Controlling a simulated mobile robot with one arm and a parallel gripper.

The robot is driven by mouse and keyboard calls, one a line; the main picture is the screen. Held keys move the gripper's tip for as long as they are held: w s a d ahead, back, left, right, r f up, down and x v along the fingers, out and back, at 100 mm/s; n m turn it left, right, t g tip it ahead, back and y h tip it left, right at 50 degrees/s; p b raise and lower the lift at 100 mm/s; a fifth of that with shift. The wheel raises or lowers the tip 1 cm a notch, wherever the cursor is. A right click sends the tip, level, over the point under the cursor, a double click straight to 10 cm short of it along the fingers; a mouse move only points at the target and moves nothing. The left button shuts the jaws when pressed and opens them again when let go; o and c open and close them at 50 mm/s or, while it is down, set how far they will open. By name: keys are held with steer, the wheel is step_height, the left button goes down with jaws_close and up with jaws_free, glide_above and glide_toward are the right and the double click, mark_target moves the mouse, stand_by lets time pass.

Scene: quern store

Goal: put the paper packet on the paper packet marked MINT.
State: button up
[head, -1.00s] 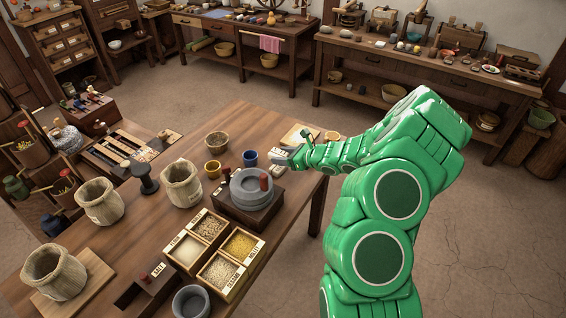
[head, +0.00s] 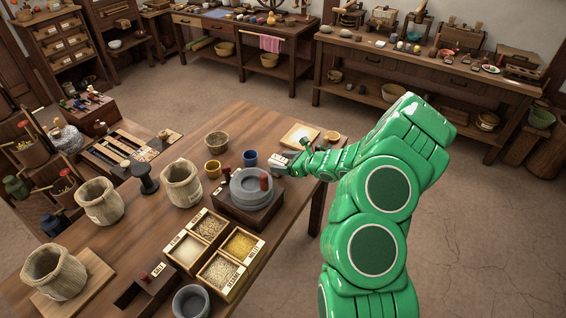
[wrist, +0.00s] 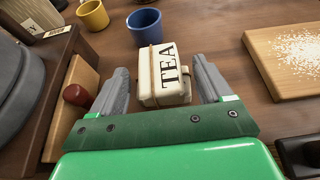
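A cream paper packet marked TEA (wrist: 163,78), tied with string, stands on the table between the fingers of my gripper (wrist: 160,80) in the wrist view. Gaps show between the packet and both fingers, so my gripper is open around it and not clamped. In the head view my gripper (head: 287,164) is low over the table, right of the blue cup, and the packet is small and largely hidden there. I cannot make out a packet marked MINT in either view.
The blue cup (wrist: 144,24) and yellow cup (wrist: 92,15) stand just beyond the packet. A floury board (wrist: 275,55) lies to the right. The grey quern (head: 250,188) is close on the left, with a red knob (wrist: 76,95). A dark object (wrist: 302,152) is at lower right.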

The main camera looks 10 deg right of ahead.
steer(key=shift+r, duration=0.1)
steer(key=shift+s+d+r, duration=0.1)
steer(key=v, duration=1.1)
steer(key=shift+s+d, duration=0.2)
steer(key=shift+s, duration=0.05)
